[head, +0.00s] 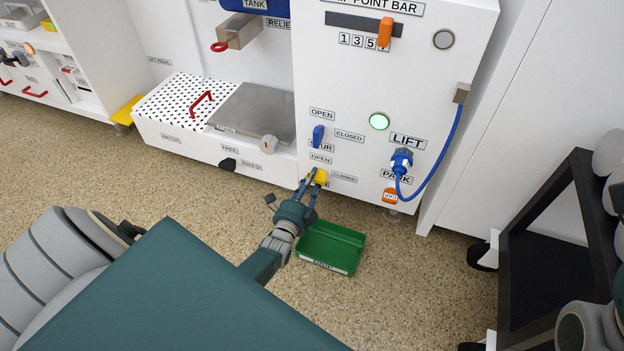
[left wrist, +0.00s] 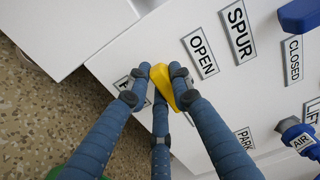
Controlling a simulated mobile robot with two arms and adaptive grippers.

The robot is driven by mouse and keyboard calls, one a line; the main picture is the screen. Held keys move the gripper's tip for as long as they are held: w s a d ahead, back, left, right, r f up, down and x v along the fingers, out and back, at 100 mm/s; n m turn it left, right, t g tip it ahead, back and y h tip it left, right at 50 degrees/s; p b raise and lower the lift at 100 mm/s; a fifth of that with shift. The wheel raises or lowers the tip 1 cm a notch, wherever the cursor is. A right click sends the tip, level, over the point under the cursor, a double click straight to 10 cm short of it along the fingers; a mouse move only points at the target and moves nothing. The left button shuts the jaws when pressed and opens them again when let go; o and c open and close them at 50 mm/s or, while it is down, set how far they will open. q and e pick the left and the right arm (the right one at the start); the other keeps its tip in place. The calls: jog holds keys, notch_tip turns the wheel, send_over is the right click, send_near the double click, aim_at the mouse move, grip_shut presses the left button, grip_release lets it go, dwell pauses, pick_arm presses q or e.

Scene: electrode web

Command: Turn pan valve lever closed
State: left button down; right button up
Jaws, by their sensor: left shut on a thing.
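The yellow pan valve lever (head: 320,178) is low on the white panel, with an OPEN label (head: 320,159) above it and a CLOSED label (head: 343,178) to its right. My left gripper (head: 314,181) is shut on the lever, with its fingers around it and covering part of it. In the left wrist view the yellow lever (left wrist: 163,80) shows between the fingertips of the left gripper (left wrist: 160,84). It points roughly up toward the OPEN side, but its exact angle is hard to tell. My right gripper is out of view.
A blue spur lever (head: 318,136) is just above. A blue plug with a hose (head: 402,160) is to the right. A green tray (head: 331,247) lies on the floor below. A black cart (head: 545,235) stands at the right. Open floor lies to the left.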

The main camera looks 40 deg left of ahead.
pick_arm(q)
jog(key=c, duration=1.5)
grip_release()
jog(key=shift+f, duration=0.1)
jog(key=v, duration=1.2)
